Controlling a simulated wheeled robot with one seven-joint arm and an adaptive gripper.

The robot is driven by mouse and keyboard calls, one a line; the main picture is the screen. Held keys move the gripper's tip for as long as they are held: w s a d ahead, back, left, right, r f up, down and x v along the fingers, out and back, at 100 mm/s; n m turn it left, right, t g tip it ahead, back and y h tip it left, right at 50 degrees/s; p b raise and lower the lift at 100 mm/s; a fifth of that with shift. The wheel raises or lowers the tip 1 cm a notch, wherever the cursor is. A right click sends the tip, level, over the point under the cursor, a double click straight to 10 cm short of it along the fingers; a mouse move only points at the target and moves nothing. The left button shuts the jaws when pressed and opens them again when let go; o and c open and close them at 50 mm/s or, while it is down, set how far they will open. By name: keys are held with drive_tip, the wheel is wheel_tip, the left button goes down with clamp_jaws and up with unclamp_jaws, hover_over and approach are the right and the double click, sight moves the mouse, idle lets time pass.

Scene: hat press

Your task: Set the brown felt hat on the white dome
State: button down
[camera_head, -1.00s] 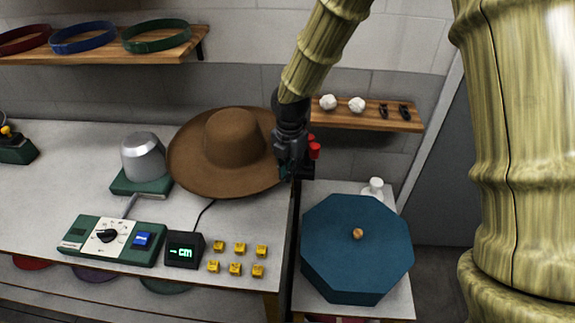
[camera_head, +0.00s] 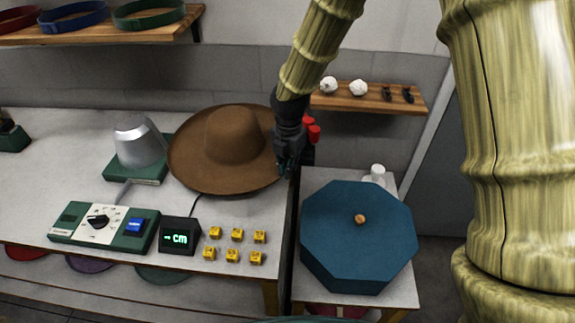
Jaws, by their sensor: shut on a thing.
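The brown felt hat (camera_head: 235,135) is crown up, with its wide brim over the right part of the bench. My gripper (camera_head: 284,168) is at the right edge of the brim and is shut on it; the fingertips are partly hidden. A silver-grey dome (camera_head: 137,142) stands on a green base (camera_head: 140,172) just left of the hat. It looks tilted to the left, and the brim's left edge is close to it or overlaps it. I cannot tell whether they touch. No plainly white dome shows.
A control box (camera_head: 104,227), a small display (camera_head: 180,236) and several yellow blocks (camera_head: 237,235) line the bench front. A blue octagonal box (camera_head: 358,235) stands on the right table. Shelves (camera_head: 368,98) hang on the wall. The bench's left part is mostly clear.

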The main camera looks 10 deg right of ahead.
wheel_tip(320, 180, down, 2)
drive_tip(key=shift+w+b, duration=0.1)
drive_tip(key=shift+b, duration=0.5)
drive_tip(key=shift+f+b, duration=0.85)
drive_tip(key=shift+f, duration=2.55)
drive_tip(key=c, duration=1.5)
unclamp_jaws()
